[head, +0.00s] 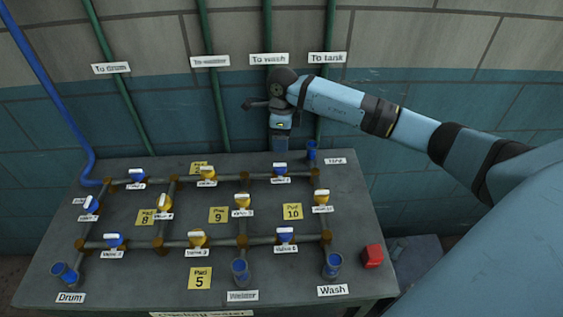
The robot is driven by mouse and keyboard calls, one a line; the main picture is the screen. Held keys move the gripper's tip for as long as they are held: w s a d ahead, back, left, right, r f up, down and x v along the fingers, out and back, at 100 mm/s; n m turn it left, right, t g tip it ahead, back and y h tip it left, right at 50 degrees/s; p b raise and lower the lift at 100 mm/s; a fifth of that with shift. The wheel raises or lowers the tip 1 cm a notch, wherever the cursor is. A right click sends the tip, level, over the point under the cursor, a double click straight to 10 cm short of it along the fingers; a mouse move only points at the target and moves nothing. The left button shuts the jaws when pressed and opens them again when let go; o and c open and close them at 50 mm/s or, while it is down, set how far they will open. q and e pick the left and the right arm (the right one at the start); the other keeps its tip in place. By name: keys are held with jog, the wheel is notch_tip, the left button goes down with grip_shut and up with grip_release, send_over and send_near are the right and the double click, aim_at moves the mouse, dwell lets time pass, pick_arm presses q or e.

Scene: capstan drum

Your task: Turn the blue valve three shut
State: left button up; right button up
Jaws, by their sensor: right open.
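A blue valve (280,170) with a white handle sits on the back pipe, right of the middle. Other blue valves are at the back left (137,175), the left side (91,204), the front left (113,240) and the front right (286,235). Their small labels are too blurred to tell surely which is valve three. My right gripper (281,144) points down, open, just above the back right blue valve in the picture and apart from it. Its fingers are small and partly merged. My left gripper is not in view.
Yellow valves (207,174) sit among the blue ones on the pipe grid of the grey table (345,212). A red block (372,256) is at the right edge. Green pipes (205,50) run up the wall behind.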

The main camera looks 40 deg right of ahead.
aim_at(281, 163)
jog(key=f, duration=0.3)
jog(key=f+p, duration=0.1)
jog(key=f, duration=0.6)
jog(key=shift+s+a+f, duration=0.1)
jog(key=shift+s+a, duration=0.1)
jog(key=shift+a, duration=0.15)
jog(key=c, duration=0.9)
